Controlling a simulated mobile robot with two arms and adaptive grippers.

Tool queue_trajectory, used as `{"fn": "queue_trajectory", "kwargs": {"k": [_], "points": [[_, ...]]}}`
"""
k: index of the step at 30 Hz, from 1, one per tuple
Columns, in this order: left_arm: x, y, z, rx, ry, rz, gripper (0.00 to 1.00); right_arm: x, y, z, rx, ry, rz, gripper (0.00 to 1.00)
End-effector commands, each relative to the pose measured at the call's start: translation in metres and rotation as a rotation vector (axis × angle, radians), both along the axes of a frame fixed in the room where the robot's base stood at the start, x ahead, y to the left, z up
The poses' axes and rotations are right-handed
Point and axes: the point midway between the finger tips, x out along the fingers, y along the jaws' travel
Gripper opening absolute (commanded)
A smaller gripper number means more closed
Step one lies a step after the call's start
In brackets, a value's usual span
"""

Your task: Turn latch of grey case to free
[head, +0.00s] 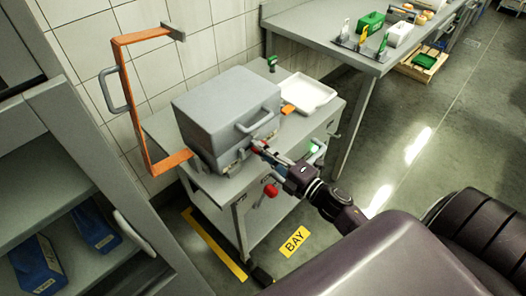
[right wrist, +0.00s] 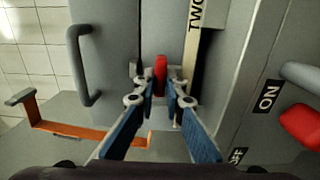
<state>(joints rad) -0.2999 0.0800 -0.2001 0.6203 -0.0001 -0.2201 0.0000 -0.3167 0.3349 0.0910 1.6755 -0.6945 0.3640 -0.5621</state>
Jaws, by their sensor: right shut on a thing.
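The grey case (head: 220,108) sits on a grey cart, lid down, with a bar handle (head: 258,119) on its front. My right gripper (head: 262,149) reaches the lower front of the case. In the right wrist view, my right gripper (right wrist: 160,88) is shut on the red latch (right wrist: 160,68) of the case, its two blue fingers on either side. The latch's red tip shows between the fingertips, pointing up in that view; the gripped part is partly hidden. My left gripper is not in view.
A white tray (head: 309,92) lies on the cart right of the case. An orange frame (head: 137,104) stands at the left. A red knob (right wrist: 302,126) is on the cart's front by an ON label. Shelves with blue bins (head: 38,266) stand at lower left.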

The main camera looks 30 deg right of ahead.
Motion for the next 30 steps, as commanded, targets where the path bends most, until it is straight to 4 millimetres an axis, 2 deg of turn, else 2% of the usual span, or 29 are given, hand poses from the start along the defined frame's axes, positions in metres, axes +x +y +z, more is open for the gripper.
{"fn": "queue_trajectory", "kwargs": {"k": [11, 12, 17, 26, 30], "points": [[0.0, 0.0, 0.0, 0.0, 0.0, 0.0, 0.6, -0.001, 0.0, -0.001, -0.009, 0.0, 0.001, 0.0], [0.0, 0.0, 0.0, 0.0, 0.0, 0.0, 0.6, -0.001, 0.0, -0.001, -0.009, 0.001, 0.001, 0.11], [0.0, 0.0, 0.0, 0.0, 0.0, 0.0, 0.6, 0.0, 0.0, -0.001, -0.008, 0.0, 0.001, 0.28], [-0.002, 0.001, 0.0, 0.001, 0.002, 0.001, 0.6, -0.002, 0.0, -0.001, -0.007, 0.0, 0.0, 0.28], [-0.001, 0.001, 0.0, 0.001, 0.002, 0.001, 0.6, -0.015, -0.003, -0.002, -0.007, 0.002, 0.0, 0.28]]}}
